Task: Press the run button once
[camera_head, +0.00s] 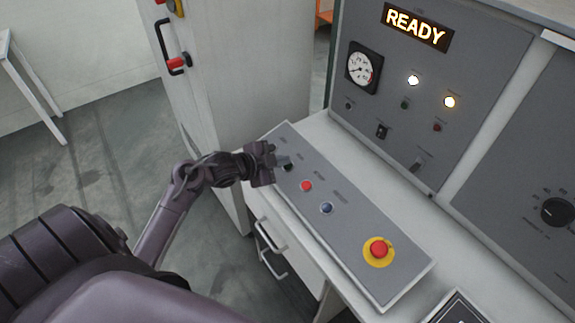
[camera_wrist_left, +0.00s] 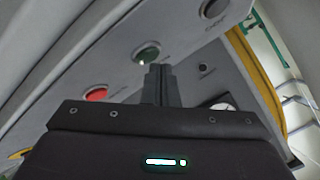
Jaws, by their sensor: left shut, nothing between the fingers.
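A sloped grey button panel (camera_head: 352,232) carries a row of buttons. At its far end is a dark round button (camera_head: 288,167), partly hidden by my left gripper (camera_head: 283,160). In the left wrist view a green button (camera_wrist_left: 147,53) sits just beyond the fingertips of my left gripper (camera_wrist_left: 160,68); its label is too small to read. The gripper is shut and empty, with its tips close to the button; I cannot tell whether they touch it. My right gripper is not in view.
A red button (camera_head: 306,186), a blue button (camera_head: 327,207) and a red emergency stop (camera_head: 378,250) on a yellow ring follow along the panel. Behind, an upright panel has a lit READY sign (camera_head: 416,26), a gauge (camera_head: 363,68) and lit lamps. A tall cabinet (camera_head: 240,70) stands at the back.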

